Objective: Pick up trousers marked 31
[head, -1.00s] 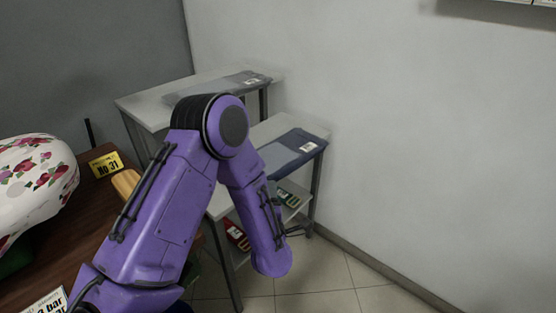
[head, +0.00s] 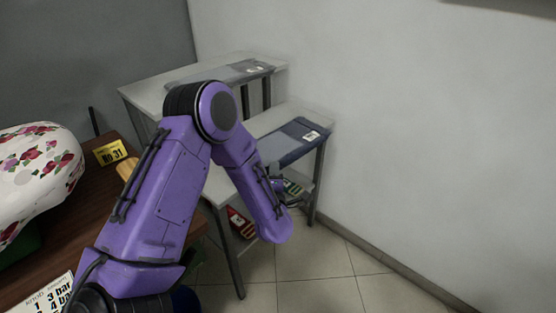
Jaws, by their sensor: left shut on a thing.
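Dark blue folded trousers (head: 292,142) lie on the front grey side table with a white tag; its number is too small to read. A grey folded garment (head: 225,75), also tagged, lies on the table behind. A yellow sign reading NO 31 (head: 110,153) stands on the brown table at left. My left arm crosses the middle of the view, its forearm in front of the front table. My left gripper (head: 287,190) is mostly hidden behind the forearm. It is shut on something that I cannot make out. My right gripper is out of view.
The front table (head: 262,122) has a lower shelf with a red and a green item. A white flowered thing (head: 38,175) and a pressure sign (head: 48,295) are on the brown table (head: 88,232). A wall stands right; tiled floor is clear between.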

